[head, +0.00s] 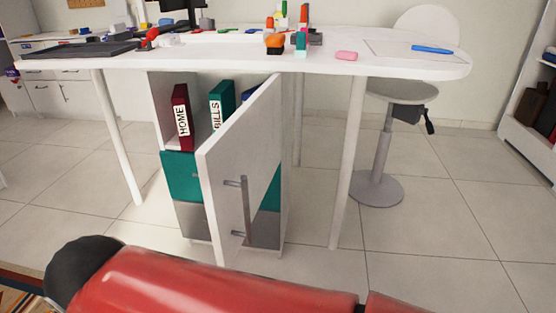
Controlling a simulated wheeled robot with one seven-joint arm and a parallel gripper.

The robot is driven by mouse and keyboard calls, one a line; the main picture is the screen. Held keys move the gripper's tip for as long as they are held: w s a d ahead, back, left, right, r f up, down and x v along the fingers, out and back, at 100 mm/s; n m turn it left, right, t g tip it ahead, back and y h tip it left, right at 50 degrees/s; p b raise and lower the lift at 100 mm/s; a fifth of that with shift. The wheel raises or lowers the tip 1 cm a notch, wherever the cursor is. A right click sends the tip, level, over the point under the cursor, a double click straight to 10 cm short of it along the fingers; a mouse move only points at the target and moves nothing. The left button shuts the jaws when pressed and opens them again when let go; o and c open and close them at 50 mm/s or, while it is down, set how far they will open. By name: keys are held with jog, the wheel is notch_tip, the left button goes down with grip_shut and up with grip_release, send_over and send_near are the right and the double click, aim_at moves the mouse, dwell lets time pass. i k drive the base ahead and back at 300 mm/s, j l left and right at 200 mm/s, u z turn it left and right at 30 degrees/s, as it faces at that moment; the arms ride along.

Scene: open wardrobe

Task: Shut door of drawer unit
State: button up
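The drawer unit (287,190) stands under the table. Its white door (262,135) is open and swung outward toward me, apparently hinged at the right side. A grey vertical bar handle (246,212) sits on the door's outer face, low and near its free edge. Inside the unit, a dark red "HOME" binder (182,118) and a teal "BILLS" binder (221,102) stand on a shelf, above teal and grey fronts (180,177). The door hides the right part of the interior. My gripper is not in view; only red and black links of my arm show at the bottom.
The white table (345,65) spans above the unit, with a leg (350,160) right of the door and another (120,140) left of the unit. A stool (377,188) stands at right. Tiled floor is clear around the door.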

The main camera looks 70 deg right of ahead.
aim_at(237, 165)
jog(key=k+z, duration=0.1)
jog(key=z, duration=0.3)
jog(key=k+l+z, duration=0.1)
jog(key=z, duration=0.3)
jog(key=l+z, duration=0.15)
jog(key=z, duration=0.25)
jog(key=k+l+z, duration=0.15)
jog(key=z, duration=0.25)
